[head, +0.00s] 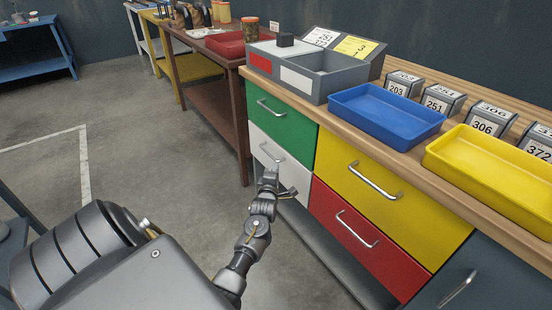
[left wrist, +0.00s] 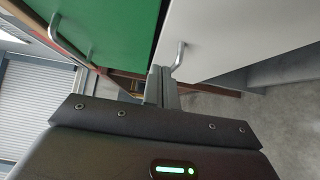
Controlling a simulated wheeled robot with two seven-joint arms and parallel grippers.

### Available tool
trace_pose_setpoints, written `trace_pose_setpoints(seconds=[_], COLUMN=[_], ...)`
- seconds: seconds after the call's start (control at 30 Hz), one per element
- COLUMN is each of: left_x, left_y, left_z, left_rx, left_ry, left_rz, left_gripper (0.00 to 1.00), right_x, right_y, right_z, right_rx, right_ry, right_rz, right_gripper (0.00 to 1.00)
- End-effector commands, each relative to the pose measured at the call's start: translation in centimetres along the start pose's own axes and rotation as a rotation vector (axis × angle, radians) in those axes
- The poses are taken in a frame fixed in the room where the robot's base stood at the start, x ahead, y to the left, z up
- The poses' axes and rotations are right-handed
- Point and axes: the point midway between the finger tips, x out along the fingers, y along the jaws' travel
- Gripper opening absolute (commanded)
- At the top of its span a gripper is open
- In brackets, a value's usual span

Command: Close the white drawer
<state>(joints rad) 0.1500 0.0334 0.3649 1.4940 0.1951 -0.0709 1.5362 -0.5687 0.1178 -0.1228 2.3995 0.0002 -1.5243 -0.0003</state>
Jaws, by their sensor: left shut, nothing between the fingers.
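The white drawer (head: 262,142) sits under the green drawer (head: 283,122) at the left end of the workbench. Its front looks nearly flush with the green one, and I cannot tell if a small gap remains. My left gripper (head: 270,172) is shut and empty, right in front of the white drawer, and covers part of it. In the left wrist view, the fingers (left wrist: 161,88) are beside the metal handle (left wrist: 179,56) of the white drawer front (left wrist: 235,35). I cannot tell whether they touch it. My right gripper is not in view.
A yellow drawer (head: 385,195) and a red drawer (head: 365,240) with bar handles are to the right. Blue (head: 385,115) and yellow (head: 495,175) trays stand on the worktop. A brown table (head: 215,95) is behind.

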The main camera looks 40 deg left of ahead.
Motion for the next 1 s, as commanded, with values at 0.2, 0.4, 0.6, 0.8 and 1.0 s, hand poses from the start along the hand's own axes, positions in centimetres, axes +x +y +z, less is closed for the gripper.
trace_pose_setpoints(seconds=[0.2,0.4,0.6,0.8,1.0], left_x=[-4.2,-5.8,-6.0,-6.0,-6.0], left_y=[0.0,0.0,0.0,-0.1,-1.3], left_z=[-0.6,-0.5,-0.4,-0.3,-0.1], left_rx=[0.001,0.002,0.002,0.002,0.146], left_ry=[0.009,0.008,0.006,0.005,-0.007], left_rz=[-0.001,-0.001,0.0,-0.001,-0.067], left_gripper=[0.0,0.0,0.0,0.0,0.0], right_x=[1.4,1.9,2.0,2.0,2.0], right_y=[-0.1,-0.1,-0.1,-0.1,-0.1], right_z=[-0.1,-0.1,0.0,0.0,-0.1], right_rx=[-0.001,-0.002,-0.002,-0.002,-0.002], right_ry=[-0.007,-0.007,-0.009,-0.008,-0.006], right_rz=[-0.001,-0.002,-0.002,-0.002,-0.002], right_gripper=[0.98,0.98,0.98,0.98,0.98])
